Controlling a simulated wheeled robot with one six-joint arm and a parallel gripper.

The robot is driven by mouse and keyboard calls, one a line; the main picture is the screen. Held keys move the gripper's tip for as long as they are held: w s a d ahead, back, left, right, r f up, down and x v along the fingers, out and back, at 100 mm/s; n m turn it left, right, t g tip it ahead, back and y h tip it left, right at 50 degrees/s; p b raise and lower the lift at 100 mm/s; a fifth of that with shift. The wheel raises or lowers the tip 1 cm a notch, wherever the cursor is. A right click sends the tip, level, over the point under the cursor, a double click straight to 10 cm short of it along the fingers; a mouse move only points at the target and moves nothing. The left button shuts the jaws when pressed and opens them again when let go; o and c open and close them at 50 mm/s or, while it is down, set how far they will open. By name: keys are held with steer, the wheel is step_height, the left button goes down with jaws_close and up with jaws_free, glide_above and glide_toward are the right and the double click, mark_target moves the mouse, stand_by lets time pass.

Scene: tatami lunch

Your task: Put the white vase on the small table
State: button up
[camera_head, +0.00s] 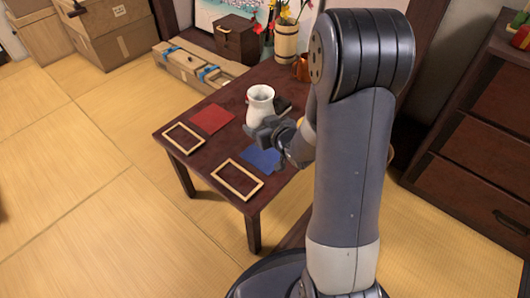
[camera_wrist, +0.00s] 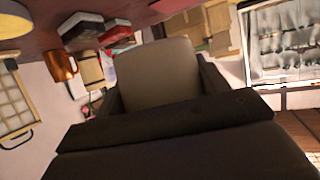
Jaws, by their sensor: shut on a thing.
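The white vase (camera_head: 261,100) looks upright over the small dark table (camera_head: 172,138), left of my arm in the head view. My gripper (camera_head: 264,131) is shut on it from the near side. In the wrist view the vase (camera_wrist: 158,72) fills the middle, pale and shaded, between the dark fingers. I cannot tell whether its base touches the table. A red square (camera_head: 211,119) and a blue square (camera_head: 261,160) lie flat on the table. A light wooden frame (camera_head: 168,145) lies near the left corner, and another (camera_head: 221,182) near the front.
A copper mug (camera_head: 301,74) and a dark object (camera_head: 282,104) stand behind the vase. A wooden bucket (camera_head: 286,44) of flowers, a dark box (camera_head: 237,44), a long wooden crate (camera_head: 190,70) and cartons (camera_head: 115,40) are behind. A dark dresser (camera_head: 480,130) stands right; open tatami lies left.

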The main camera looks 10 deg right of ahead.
mark_target(266, 153)
steer(key=shift+w+d+n+g+y, duration=0.15)
steer(key=shift+w+n+g+y, duration=0.15)
steer(key=shift+w+n+y, duration=0.4)
steer(key=shift+d+f+n+g+y, duration=0.3)
steer(key=shift+n+g+y, duration=0.1)
steer(key=shift+n+y, duration=0.35)
steer(key=shift+d+f+n+y, duration=0.25)
steer(key=shift+d+n+y, duration=0.1)
steer(key=shift+y, duration=0.1)
steer(key=shift+g, duration=0.3)
step_height(266, 153, down, 10)
steer(key=b, duration=0.5)
steer(key=shift+f, duration=0.1)
steer(key=shift+f, duration=0.15)
steer(key=o, duration=1.3)
steer(key=shift+s, duration=0.1)
